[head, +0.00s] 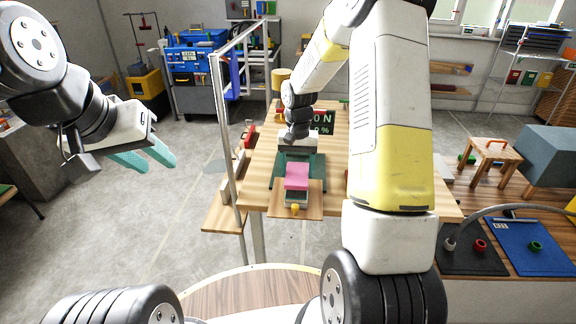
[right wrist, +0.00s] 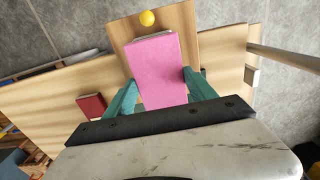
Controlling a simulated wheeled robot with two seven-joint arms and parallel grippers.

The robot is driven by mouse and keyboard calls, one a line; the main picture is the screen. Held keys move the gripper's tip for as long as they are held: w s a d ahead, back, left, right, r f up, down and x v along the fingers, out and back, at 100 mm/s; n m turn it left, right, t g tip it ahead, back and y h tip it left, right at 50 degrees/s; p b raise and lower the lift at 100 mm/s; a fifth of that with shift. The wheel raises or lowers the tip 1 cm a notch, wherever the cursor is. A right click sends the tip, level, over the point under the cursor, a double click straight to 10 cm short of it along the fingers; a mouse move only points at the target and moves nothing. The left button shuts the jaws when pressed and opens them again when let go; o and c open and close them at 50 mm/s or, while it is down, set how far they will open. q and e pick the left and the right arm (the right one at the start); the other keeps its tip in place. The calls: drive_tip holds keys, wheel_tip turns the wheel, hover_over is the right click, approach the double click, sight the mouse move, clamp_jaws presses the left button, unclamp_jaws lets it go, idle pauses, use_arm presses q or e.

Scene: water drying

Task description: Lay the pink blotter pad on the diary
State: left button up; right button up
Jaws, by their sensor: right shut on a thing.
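The pink blotter pad (head: 297,176) is between the teal fingers of my right gripper (head: 297,158), over the near end of the table. In the right wrist view the pink pad (right wrist: 158,70) fills the space between the fingers (right wrist: 160,95), which are shut on its sides. A grey-green piece (head: 296,198) shows just below the pad's near edge; I cannot tell whether it is the diary, nor whether the pad touches it. My left gripper (head: 146,158) is open and empty, off to the left above the floor.
A yellow ball (head: 295,209) sits at the near edge of the wooden board. A dark red block (right wrist: 92,105) lies on the table. A metal post (head: 228,140) stands left of the table. My right arm hides the table's right part.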

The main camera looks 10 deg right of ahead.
sight(297, 173)
drive_tip(key=shift+f, duration=1.65)
drive_tip(key=shift+f, duration=0.1)
drive_tip(key=o, duration=1.3)
drive_tip(key=shift+o, duration=0.2)
